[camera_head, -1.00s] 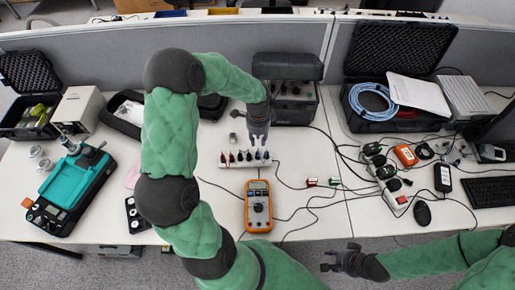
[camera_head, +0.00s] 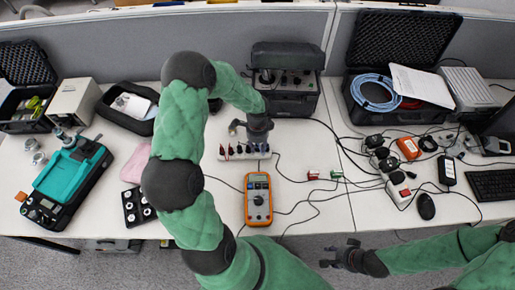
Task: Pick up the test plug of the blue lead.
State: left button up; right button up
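A white strip (camera_head: 231,157) holds a row of small test plugs (camera_head: 240,150), dark, red and bluish. They are too small to tell surely which one belongs to the blue lead. My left gripper (camera_head: 259,140) hangs over the right end of this row, pointing down, and hides part of it. Its fingers are too small and dark to tell whether they are open or touch a plug. My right gripper (camera_head: 340,256) is off the table's front edge, empty, with its fingers apart.
An orange multimeter (camera_head: 258,200) lies in front of the strip. A dark instrument box (camera_head: 285,97) stands behind it. Red (camera_head: 313,175) and green (camera_head: 336,175) connectors and loose cables lie to the right. A teal device (camera_head: 70,180) stands far left.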

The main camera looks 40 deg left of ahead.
pick_arm(q)
jog(key=shift+r, duration=0.1)
grip_shut()
jog(key=shift+r, duration=0.1)
jog(key=shift+r+p, duration=0.35)
jog(key=shift+r, duration=0.3)
jog(key=s+d+r+p, duration=0.4)
jog(key=s+d+r, duration=0.5)
jog(key=r, duration=0.3)
jog(key=shift+s+d, duration=0.25)
jog(key=shift+s, duration=0.45)
